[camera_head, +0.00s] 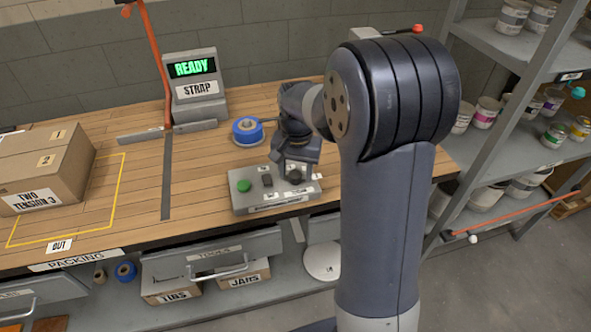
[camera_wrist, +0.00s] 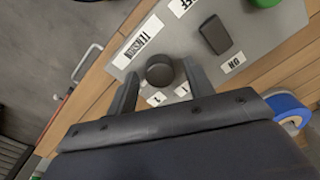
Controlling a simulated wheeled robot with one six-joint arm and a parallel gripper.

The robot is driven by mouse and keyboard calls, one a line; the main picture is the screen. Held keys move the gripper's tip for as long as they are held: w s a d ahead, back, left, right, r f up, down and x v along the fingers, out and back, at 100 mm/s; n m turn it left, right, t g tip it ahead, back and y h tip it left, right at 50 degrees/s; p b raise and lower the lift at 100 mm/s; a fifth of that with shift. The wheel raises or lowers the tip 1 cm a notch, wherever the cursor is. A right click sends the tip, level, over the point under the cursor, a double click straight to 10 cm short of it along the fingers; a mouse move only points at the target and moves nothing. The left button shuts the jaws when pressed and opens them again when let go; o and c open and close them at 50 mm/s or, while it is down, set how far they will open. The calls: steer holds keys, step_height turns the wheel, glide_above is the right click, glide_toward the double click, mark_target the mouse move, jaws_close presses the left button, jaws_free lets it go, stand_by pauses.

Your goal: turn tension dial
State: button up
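The tension dial is a round dark knob (camera_wrist: 160,70) on a grey control box (camera_wrist: 268,48), with labels 1 and 2 and a partly readable TENSION label near it. In the head view the dial (camera_head: 294,176) shows at the right end of the control box (camera_head: 262,203). My gripper (camera_wrist: 160,74) is open, with one finger on each side of the dial and a gap visible on both sides. In the head view my gripper (camera_head: 296,163) is above the dial and partly hides it. The dial's pointer mark cannot be made out.
A dark switch (camera_head: 267,180) and a green button (camera_head: 243,185) sit left of the dial. A blue tape roll (camera_head: 247,131) stands behind the box. A READY display (camera_head: 193,70) and a carton (camera_head: 42,165) labelled TWO TENSION 3 are farther left. Shelves (camera_head: 500,130) stand right.

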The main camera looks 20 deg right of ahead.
mark_target(297, 174)
step_height(297, 174, up, 11)
steer(key=shift+d+f, duration=0.1)
stand_by(0.6)
steer(key=shift+f, duration=0.1)
step_height(297, 174, down, 11)
steer(key=shift+r, duration=0.2)
stand_by(0.4)
steer(key=shift+r, duration=0.1)
